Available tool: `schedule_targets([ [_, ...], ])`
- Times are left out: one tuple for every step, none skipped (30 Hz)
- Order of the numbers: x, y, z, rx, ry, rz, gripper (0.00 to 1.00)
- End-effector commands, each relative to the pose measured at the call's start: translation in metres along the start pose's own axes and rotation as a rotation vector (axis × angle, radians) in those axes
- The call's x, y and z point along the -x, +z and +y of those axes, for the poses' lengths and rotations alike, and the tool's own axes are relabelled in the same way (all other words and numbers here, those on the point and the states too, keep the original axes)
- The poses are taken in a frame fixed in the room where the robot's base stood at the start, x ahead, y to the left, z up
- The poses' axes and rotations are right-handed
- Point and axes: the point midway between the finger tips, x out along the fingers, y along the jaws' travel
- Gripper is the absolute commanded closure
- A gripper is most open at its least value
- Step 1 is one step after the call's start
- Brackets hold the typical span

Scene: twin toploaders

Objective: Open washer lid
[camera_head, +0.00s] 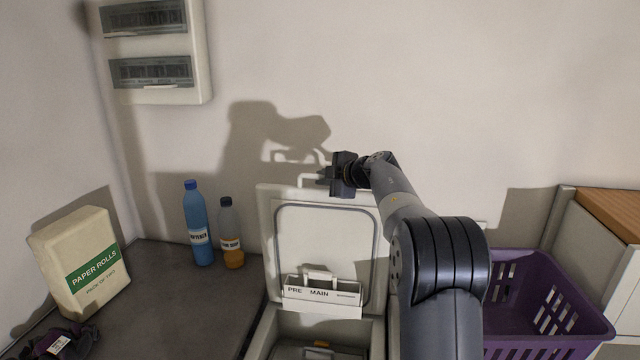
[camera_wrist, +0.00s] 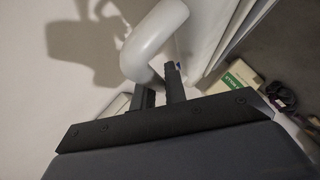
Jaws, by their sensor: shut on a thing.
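The washer lid (camera_head: 330,243) stands raised, close to upright, with its inner face and detergent drawer toward the head camera. Below it the washer (camera_head: 262,335) shows its open top. A white bar handle (camera_head: 308,182) sticks up at the lid's top edge. My gripper (camera_head: 325,176) is at this handle, and its fingers are shut on it. In the wrist view the thick white handle (camera_wrist: 152,42) curves down to the two dark fingers of my gripper (camera_wrist: 160,88). The exact contact is partly hidden.
A blue bottle (camera_head: 198,225) and an orange-filled bottle (camera_head: 231,235) stand on the dark counter (camera_head: 185,300), left of the lid. A paper rolls pack (camera_head: 82,262) is farther left. A purple basket (camera_head: 545,310) is at right. The wall is close behind the lid.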

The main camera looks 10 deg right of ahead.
Motion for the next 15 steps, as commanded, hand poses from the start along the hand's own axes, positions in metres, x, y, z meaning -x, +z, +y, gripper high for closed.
schedule_targets([
  [-0.003,0.003,0.004,-0.004,-0.005,0.0,1.0],
  [-0.004,0.005,0.005,-0.008,-0.009,0.0,1.0],
  [-0.006,0.007,0.006,-0.014,-0.015,-0.001,1.0],
  [-0.007,0.009,0.008,-0.016,-0.018,0.0,1.0],
  [-0.008,0.01,0.009,-0.021,-0.021,0.0,1.0],
  [-0.009,0.012,0.01,-0.024,-0.026,-0.001,1.0],
  [-0.01,0.013,0.011,-0.028,-0.029,0.0,1.0],
  [-0.011,0.013,0.012,-0.03,-0.031,0.0,1.0],
  [-0.012,0.015,0.013,-0.034,-0.034,0.0,1.0],
  [-0.013,0.015,0.013,-0.036,-0.036,0.0,1.0],
  [-0.014,0.016,0.014,-0.038,-0.039,0.0,1.0],
  [-0.014,0.017,0.015,-0.039,-0.041,0.0,1.0],
  [-0.015,0.017,0.015,-0.04,-0.042,0.0,1.0],
  [-0.015,0.018,0.015,-0.042,-0.043,0.0,1.0],
  [-0.015,0.018,0.016,-0.044,-0.045,0.0,1.0],
])
